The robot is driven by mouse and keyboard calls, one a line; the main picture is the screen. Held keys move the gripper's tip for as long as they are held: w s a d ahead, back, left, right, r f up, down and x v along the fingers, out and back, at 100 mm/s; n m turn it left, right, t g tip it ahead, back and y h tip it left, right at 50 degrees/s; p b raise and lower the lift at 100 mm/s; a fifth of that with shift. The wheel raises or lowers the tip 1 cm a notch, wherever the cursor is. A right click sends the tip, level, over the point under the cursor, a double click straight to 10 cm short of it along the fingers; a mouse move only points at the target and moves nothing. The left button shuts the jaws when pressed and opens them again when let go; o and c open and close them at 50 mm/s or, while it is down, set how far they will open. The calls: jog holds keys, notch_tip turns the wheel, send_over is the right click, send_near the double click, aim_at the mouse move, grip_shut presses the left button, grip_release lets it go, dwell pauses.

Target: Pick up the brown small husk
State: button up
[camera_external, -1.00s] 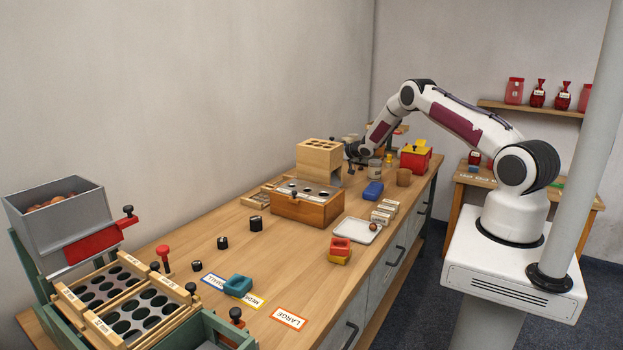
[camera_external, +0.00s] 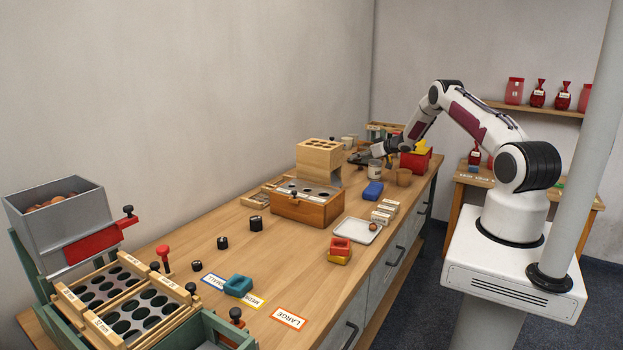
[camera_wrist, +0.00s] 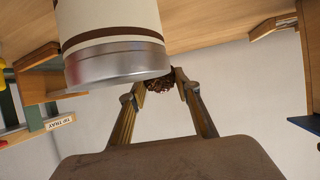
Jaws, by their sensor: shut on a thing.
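In the wrist view my gripper (camera_wrist: 162,88) is shut on a small, dark brown, rough husk (camera_wrist: 158,83). The husk sits between the two fingertips, and a cylinder partly covers it. That cylinder, a white can (camera_wrist: 110,22) with brown bands and a metal rim, stands large at the upper left. It looks very close to the fingers; I cannot tell whether they touch. In the external view my gripper (camera_external: 378,150) is over the far part of the bench, by the pale can (camera_external: 375,170). The husk is too small to make out there.
A brown cup (camera_external: 404,177), a red box (camera_external: 416,161) and a blue block (camera_external: 373,190) stand near the gripper. The tall wooden block (camera_external: 318,158) is to its left. A white tray (camera_external: 344,240) lies nearer. The bench's right edge is close.

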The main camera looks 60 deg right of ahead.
jog(key=shift+s+d, duration=0.45)
jog(key=shift+r, duration=0.1)
